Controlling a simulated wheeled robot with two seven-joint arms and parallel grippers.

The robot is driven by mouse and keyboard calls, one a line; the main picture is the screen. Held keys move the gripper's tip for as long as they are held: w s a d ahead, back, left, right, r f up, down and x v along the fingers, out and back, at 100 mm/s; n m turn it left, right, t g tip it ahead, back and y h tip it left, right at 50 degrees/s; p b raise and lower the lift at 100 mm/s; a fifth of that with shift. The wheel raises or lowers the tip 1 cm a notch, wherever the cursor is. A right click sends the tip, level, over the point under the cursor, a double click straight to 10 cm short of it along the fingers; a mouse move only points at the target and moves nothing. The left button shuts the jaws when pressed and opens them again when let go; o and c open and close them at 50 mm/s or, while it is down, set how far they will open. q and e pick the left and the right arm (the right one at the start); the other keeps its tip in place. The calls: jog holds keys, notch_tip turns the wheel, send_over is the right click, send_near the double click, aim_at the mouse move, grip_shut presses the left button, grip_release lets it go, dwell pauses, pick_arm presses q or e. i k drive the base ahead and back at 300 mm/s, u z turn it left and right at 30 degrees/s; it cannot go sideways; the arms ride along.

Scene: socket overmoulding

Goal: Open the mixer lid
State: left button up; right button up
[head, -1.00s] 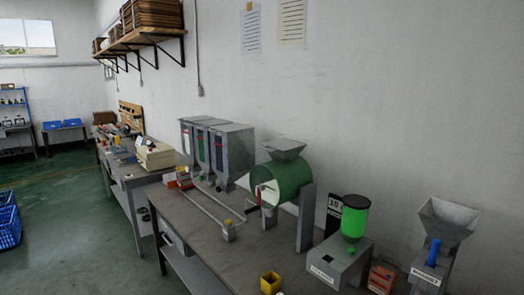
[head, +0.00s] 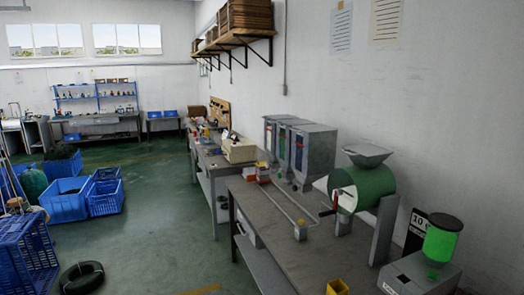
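The mixer is most likely the green drum (head: 367,187) on the grey workbench at the right of the head view. It lies on its side between grey supports, with a grey hopper (head: 367,155) on top. A pale round end (head: 346,192) with a dark and red handle (head: 329,208) faces left. Whether a lid there is open or shut is too small to tell. Neither of my grippers shows in this view.
Grey bins (head: 314,151) stand behind the drum on the bench (head: 290,244). Blue crates (head: 66,199) and a black ring (head: 82,277) lie on the floor at left. The central green floor (head: 165,215) is clear.

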aim_at(366, 150)
jog(key=u, duration=0.95)
jog(key=i, duration=3.35)
jog(key=z, duration=2.1)
